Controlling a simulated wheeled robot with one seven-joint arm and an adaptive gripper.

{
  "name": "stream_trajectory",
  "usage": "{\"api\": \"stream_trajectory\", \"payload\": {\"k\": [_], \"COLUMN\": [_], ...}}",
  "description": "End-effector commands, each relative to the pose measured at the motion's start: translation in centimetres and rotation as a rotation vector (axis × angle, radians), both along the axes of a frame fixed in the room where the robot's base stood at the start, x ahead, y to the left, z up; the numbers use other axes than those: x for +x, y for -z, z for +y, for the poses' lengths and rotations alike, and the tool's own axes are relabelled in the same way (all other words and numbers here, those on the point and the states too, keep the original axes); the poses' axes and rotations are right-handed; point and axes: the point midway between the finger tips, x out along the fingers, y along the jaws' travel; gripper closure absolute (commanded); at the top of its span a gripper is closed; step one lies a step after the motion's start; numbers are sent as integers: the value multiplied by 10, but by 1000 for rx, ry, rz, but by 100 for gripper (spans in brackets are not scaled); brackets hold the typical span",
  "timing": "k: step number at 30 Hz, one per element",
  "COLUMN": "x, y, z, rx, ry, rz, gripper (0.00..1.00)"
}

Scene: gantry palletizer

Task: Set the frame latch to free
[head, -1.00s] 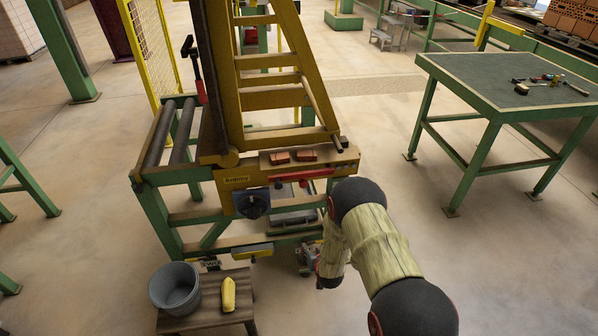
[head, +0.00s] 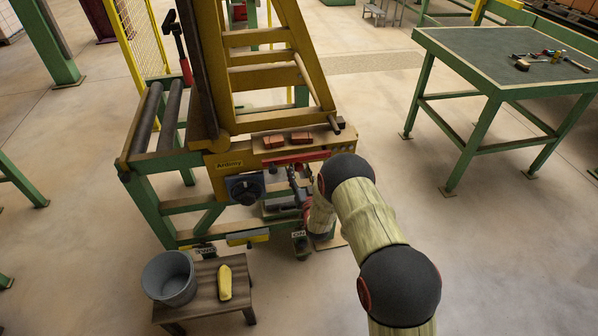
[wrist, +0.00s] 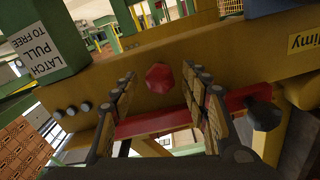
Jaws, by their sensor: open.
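A red bar (head: 300,158), which looks like the latch handle, runs along the front of the yellow frame beam (head: 230,165). In the wrist view the red bar (wrist: 165,121) crosses behind my open fingers and ends at a black knob on the right. A red hexagonal head (wrist: 159,78) sits on the beam between the fingers. My gripper (head: 299,187) is just below and in front of the bar; in the wrist view my gripper (wrist: 163,100) is empty. Contact with the bar cannot be told. A white label (wrist: 35,52) reads "LATCH PULL TO FREE".
Two red bricks (head: 301,138) lie on the beam. A dark box with a knob (head: 244,189) is left of my gripper. A stool (head: 203,300) with a grey bucket (head: 169,278) stands front left. A green workbench (head: 510,75) stands right, with clear floor between.

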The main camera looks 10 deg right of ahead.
Motion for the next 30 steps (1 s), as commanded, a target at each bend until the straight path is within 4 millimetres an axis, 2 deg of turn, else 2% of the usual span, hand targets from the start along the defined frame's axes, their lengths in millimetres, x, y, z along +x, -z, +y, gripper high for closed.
{"api": "stream_trajectory", "payload": {"k": [6,15,30], "x": [18,20,20], "y": [1,0,0], "z": [0,0,0], "rx": [0,0,0], "ry": [0,0,0], "rz": [1,1,1], "gripper": [54,54,83]}}
